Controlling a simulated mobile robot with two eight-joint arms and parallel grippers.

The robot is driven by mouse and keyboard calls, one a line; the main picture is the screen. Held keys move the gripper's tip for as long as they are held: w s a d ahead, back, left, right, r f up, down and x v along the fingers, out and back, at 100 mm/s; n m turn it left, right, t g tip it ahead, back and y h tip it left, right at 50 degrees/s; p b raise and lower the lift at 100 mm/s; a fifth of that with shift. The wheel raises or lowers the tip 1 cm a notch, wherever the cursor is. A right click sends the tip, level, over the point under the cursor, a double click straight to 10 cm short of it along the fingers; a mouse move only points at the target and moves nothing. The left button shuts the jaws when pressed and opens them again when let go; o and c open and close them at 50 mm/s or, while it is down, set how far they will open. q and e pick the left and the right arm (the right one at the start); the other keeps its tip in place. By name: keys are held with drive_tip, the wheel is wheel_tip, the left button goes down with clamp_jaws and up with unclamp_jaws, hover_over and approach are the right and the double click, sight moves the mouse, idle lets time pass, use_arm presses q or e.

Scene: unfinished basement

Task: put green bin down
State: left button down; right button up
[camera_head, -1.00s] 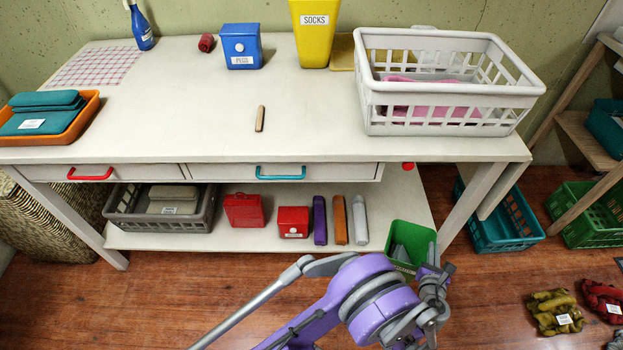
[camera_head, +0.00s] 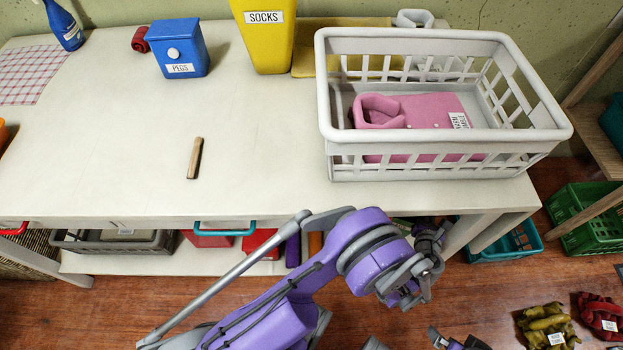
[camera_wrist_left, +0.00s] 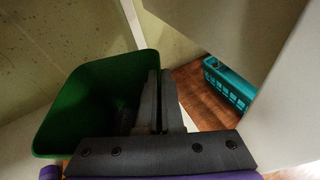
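The green bin (camera_wrist_left: 80,105) fills the left of the left wrist view, its mouth open toward the camera. My left gripper (camera_wrist_left: 160,100) is at its right side, its two dark fingers close together over the bin's rim, shut on it. The bin's inside is dark, with greyish shapes near the fingers. In the head view my left arm reaches under the table's front edge, and its wrist and the table hide nearly all of the bin. I cannot tell whether the bin's bottom rests on the lower shelf (camera_head: 130,262).
A white table leg stands right of my left gripper. A teal crate (camera_wrist_left: 230,85) is on the floor beyond it, also in the head view (camera_head: 505,243). The tabletop (camera_head: 110,150) holds a white basket (camera_head: 450,170), a yellow socks bin (camera_head: 268,45) and a blue pegs box (camera_head: 180,52).

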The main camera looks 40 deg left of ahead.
use_arm(q)
drive_tip(key=shift+w+a, duration=0.1)
drive_tip(key=shift+w, duration=0.25)
drive_tip(key=shift+f, duration=0.1)
wheel_tip(320, 180, down, 10)
drive_tip(key=b, duration=0.2)
drive_tip(key=shift+b, duration=0.4)
use_arm(e)
drive_tip(key=shift+x, duration=1.15)
use_arm(q)
drive_tip(key=c, duration=1.1)
unclamp_jaws()
